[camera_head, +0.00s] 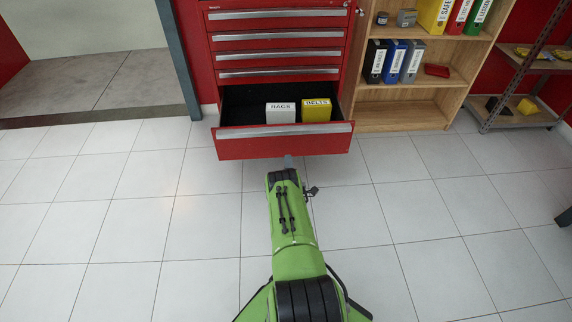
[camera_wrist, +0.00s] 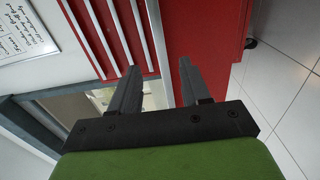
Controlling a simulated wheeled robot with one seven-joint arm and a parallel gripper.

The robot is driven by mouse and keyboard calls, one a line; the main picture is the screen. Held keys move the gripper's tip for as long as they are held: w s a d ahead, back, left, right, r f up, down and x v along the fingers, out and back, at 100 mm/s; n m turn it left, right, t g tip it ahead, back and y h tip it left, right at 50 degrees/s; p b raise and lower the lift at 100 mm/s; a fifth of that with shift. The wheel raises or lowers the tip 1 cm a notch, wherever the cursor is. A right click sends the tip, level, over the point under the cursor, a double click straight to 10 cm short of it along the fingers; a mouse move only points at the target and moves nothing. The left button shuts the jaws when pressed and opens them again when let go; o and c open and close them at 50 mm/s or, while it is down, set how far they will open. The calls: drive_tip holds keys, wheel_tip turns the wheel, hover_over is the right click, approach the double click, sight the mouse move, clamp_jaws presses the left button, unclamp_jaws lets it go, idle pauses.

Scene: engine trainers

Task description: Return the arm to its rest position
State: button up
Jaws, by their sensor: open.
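My green arm stretches forward over the tiled floor in the head view, toward the red tool cabinet (camera_head: 282,50). My gripper (camera_wrist: 158,88) is open and empty in the wrist view, with its two dark fingers apart. In the head view the end of the arm is just in front of the open bottom drawer (camera_head: 285,142); the fingers are hard to make out there. I cannot tell whether they touch the drawer front. In the drawer are a white box marked RAGS (camera_head: 281,113) and a yellow box marked BELTS (camera_head: 317,110).
A wooden shelf (camera_head: 405,117) with binders stands right of the cabinet. A metal rack (camera_head: 490,122) with yellow items is farther right. A doorway with a grey frame (camera_head: 178,60) is at the left. The tiled floor (camera_head: 110,215) on both sides of the arm is clear.

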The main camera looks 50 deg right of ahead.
drive_tip(key=w+a+r+m+g+y, duration=0.1)
drive_tip(key=w+a+r+m, duration=0.1)
drive_tip(key=w+r, duration=0.35)
drive_tip(key=w+a+r+m+y, duration=0.1)
drive_tip(key=w+r, duration=0.2)
drive_tip(key=r, duration=0.6)
drive_tip(key=w+a+r+m+g+y, duration=0.1)
drive_tip(key=w+a+r+m, duration=0.1)
drive_tip(key=w+r, duration=0.35)
drive_tip(key=a+r+m+y, duration=0.1)
drive_tip(key=a+r+y, duration=0.1)
drive_tip(key=a+r, duration=0.75)
drive_tip(key=s+a+r+m+g+y, duration=0.1)
drive_tip(key=s+a+r+y, duration=0.1)
drive_tip(key=s+a+r, duration=0.6)
drive_tip(key=s+a+r+m+y, duration=0.1)
drive_tip(key=s+a+r+y, duration=0.3)
drive_tip(key=a, duration=0.6)
drive_tip(key=s+a+g+y, duration=0.15)
drive_tip(key=s+a, duration=0.45)
drive_tip(key=s, duration=0.6)
drive_tip(key=s+a+g+y, duration=0.15)
drive_tip(key=s+a, duration=0.45)
drive_tip(key=s, duration=0.6)
wheel_tip(320, 180, up, 17)
drive_tip(key=p, duration=1.7)
drive_tip(key=shift+a+m+g+h+p, duration=0.2)
drive_tip(key=shift+m+g+h+p, duration=0.1)
drive_tip(key=shift+h+p, duration=0.1)
